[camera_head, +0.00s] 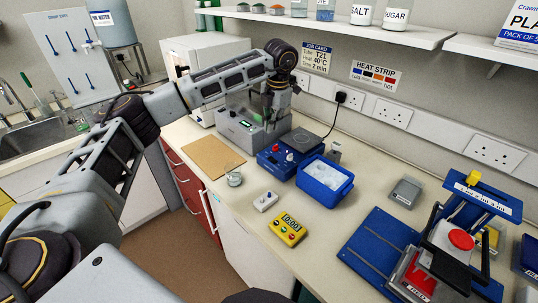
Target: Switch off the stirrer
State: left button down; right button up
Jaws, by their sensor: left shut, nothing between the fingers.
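The stirrer (268,164) appears to be the blue unit with a dark round top plate at the middle of the bench. Its front carries a white knob and a small red control; I cannot tell the switch's position. My left gripper (268,122) points down from the left arm, shut and empty. In the picture it is just above and behind the stirrer's left end, in front of the grey unit with a green display (240,130). I cannot tell whether it touches anything. My right gripper is not in view.
A blue tub (325,188) stands close to the stirrer's right. A small glass beaker (234,179), a brown board (212,157), a white switch box (265,201) and a yellow timer (288,228) lie in front. A blue stand (370,250) is at right. A shelf (340,28) hangs above.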

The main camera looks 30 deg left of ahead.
pick_arm(q)
jog(key=p, duration=0.2)
send_near(268, 161)
jog(key=f, duration=0.6)
jog(key=shift+w+a, duration=0.15)
jog(key=shift+a, duration=0.25)
jog(key=shift+f, duration=0.1)
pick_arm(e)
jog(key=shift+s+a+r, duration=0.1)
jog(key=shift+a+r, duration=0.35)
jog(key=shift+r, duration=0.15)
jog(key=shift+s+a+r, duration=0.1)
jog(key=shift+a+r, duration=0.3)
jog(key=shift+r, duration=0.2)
pick_arm(q)
jog(key=shift+f, duration=0.1)
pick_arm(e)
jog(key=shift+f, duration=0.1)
